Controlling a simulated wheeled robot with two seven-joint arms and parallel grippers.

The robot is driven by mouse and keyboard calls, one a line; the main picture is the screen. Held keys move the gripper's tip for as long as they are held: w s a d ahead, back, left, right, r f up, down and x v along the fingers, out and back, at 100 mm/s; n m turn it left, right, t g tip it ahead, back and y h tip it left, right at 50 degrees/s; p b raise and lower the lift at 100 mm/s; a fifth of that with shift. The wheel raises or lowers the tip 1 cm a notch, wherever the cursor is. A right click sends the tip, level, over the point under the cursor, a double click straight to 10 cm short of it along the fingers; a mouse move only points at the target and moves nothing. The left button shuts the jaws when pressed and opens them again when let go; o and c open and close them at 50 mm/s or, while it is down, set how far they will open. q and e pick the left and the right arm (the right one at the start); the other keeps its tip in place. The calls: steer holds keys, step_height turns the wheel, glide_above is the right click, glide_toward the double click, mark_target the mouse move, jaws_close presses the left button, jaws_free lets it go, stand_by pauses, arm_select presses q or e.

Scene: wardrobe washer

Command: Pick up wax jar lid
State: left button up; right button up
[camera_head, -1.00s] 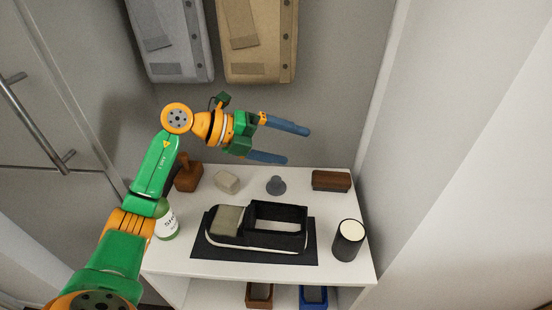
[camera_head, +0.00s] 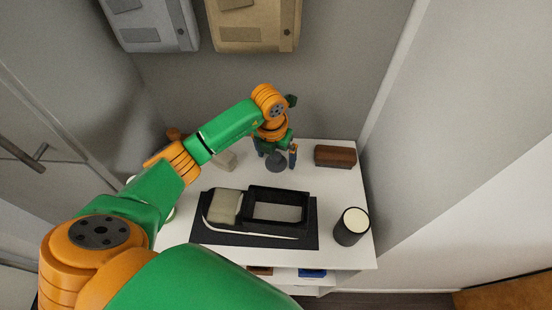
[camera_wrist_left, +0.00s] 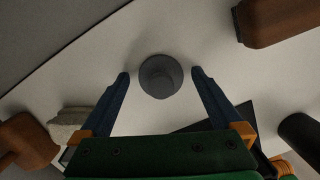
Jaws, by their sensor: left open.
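The wax jar lid, a small round grey piece with a knob, stands on the white shelf top near its back edge (camera_head: 275,163). In the left wrist view the lid (camera_wrist_left: 160,77) shows between my two blue fingertips, with a gap on each side. My left gripper (camera_head: 277,153) is open, pointing down at the lid; it also shows in the wrist view (camera_wrist_left: 160,73). I cannot tell how far the fingertips are above the shelf. A dark jar with a cream top (camera_head: 351,227) stands at the front right. My right gripper is not in view.
A black tray (camera_head: 305,212) with a pale block (camera_head: 223,206) sits on a dark mat (camera_head: 215,236). A brown brush block (camera_head: 335,156) is right of the lid; a beige stone (camera_head: 225,160) is to its left. My arm hides the shelf's left side.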

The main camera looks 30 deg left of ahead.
arm_select(q)
steer(key=shift+s+r, duration=0.1)
steer(key=shift+r, duration=0.05)
steer(key=c, duration=1.3)
